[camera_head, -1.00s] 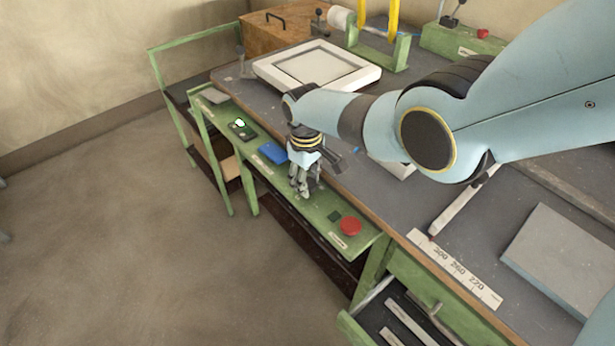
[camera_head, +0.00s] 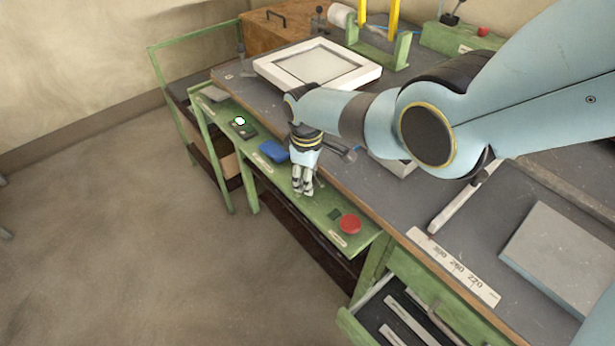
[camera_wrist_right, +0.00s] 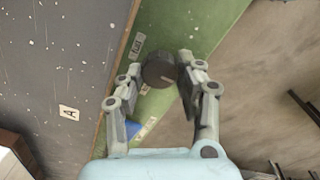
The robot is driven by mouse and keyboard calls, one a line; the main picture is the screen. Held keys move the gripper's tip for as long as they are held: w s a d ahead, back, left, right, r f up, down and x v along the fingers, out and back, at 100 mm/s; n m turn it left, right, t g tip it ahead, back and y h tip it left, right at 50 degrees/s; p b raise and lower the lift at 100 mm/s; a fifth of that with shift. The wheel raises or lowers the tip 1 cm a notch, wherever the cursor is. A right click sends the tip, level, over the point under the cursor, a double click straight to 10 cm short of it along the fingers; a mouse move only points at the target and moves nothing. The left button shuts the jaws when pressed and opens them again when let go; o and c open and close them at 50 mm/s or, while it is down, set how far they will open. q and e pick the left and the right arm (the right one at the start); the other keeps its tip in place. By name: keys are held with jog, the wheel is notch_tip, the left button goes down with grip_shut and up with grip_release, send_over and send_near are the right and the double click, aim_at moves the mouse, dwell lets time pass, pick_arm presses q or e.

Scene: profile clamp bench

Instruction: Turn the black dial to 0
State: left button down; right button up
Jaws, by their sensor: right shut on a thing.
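The black dial (camera_wrist_right: 158,70) sits on the green panel strip and shows between the fingers in the right wrist view. A pale pointer line runs across its face toward the lower right. My right gripper (camera_wrist_right: 160,68) is shut on the dial, one finger on each side. In the head view my right gripper (camera_head: 303,187) points down at the green panel (camera_head: 320,207), and its fingers hide the dial. The panel's small label (camera_wrist_right: 137,45) beside the dial is too small to read. My left gripper is not in view.
On the panel, a red button (camera_head: 350,224) lies to the right of the gripper; a blue block (camera_head: 273,151) and a lit green lamp (camera_head: 239,121) lie to the left. The grey bench top (camera_head: 400,205) is behind, with a white frame (camera_head: 318,63). A drawer below right stands open.

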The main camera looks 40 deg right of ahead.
jog(key=o, duration=1.1)
jog(key=shift+o, duration=0.2)
jog(key=shift+r, duration=0.15)
jog(key=shift+s+a+r, duration=0.1)
jog(key=shift+a+r, duration=0.05)
jog(key=shift+r, duration=3.7)
